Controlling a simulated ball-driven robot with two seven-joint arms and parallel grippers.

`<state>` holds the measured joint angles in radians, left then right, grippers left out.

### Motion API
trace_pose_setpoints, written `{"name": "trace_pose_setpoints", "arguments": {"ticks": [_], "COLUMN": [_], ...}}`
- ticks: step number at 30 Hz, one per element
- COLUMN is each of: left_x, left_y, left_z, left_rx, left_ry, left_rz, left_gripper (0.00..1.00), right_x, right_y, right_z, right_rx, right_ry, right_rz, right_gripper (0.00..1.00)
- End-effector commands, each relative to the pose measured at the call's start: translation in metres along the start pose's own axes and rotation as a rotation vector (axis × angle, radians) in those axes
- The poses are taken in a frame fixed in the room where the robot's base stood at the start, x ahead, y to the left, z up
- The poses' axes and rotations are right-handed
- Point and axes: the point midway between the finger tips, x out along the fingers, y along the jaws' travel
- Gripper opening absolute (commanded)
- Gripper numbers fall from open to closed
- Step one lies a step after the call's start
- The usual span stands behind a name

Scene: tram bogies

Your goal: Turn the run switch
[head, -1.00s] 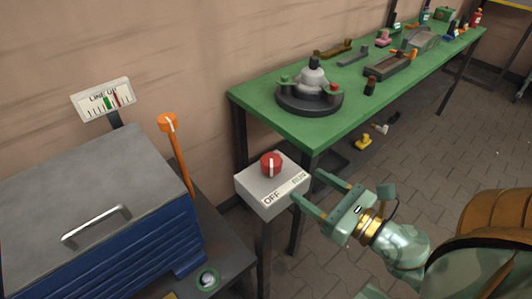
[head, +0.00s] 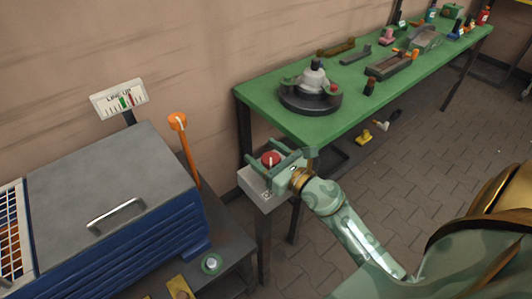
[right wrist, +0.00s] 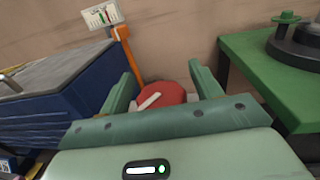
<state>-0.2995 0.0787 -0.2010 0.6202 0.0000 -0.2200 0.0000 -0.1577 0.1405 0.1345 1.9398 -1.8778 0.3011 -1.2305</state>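The run switch is a red round knob (head: 271,158) with a white pointer line, on top of a light grey box (head: 258,192) on a post. Earlier its front label read OFF and RUN; now my gripper hides much of it. My right gripper (head: 265,154) is at the knob, with one finger on each side. In the right wrist view the knob (right wrist: 163,94) shows between the two spread fingers (right wrist: 163,84), with small gaps beside it, and the white line slants up to the right. My left gripper is not in view.
A green workbench (head: 350,109) with a dark round fixture (head: 311,101) stands behind and right of the box. A blue cabinet with a grey lid (head: 115,185), an orange lever (head: 178,122) and a dial sign (head: 119,98) are on the left. Paved floor is open to the right.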

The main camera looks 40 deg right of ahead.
Motion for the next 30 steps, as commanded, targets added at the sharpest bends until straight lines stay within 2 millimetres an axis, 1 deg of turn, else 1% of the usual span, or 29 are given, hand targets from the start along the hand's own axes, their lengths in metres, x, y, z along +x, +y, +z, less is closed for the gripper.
{"name": "trace_pose_setpoints", "arguments": {"ticks": [1, 2, 3, 4, 5, 14, 20, 26, 30], "left_x": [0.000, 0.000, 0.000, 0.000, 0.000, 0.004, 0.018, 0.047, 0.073], "left_y": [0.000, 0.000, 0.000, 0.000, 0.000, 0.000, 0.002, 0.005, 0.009], "left_z": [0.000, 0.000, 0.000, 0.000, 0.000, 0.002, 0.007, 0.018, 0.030], "left_rx": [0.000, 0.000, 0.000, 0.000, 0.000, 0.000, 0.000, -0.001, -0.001], "left_ry": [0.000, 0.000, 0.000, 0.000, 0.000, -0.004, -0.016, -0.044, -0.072], "left_rz": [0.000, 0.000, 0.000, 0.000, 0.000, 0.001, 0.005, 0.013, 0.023], "left_gripper": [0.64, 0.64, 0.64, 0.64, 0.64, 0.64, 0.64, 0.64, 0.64], "right_x": [0.000, 0.000, 0.000, 0.000, 0.000, 0.000, 0.000, 0.000, 0.000], "right_y": [0.000, 0.000, 0.000, 0.000, 0.000, -0.001, 0.000, 0.002, 0.005], "right_z": [0.000, 0.000, 0.000, 0.000, 0.000, -0.001, -0.004, -0.010, -0.013], "right_rx": [0.000, 0.000, 0.000, 0.000, 0.000, -0.003, -0.007, -0.007, -0.005], "right_ry": [0.000, 0.000, 0.000, 0.000, 0.000, 0.000, 0.000, 0.005, 0.008], "right_rz": [0.000, 0.000, 0.000, 0.000, 0.000, 0.021, 0.106, 0.262, 0.394], "right_gripper": [0.53, 0.45, 0.33, 0.25, 0.19, 0.19, 0.19, 0.19, 0.19]}}
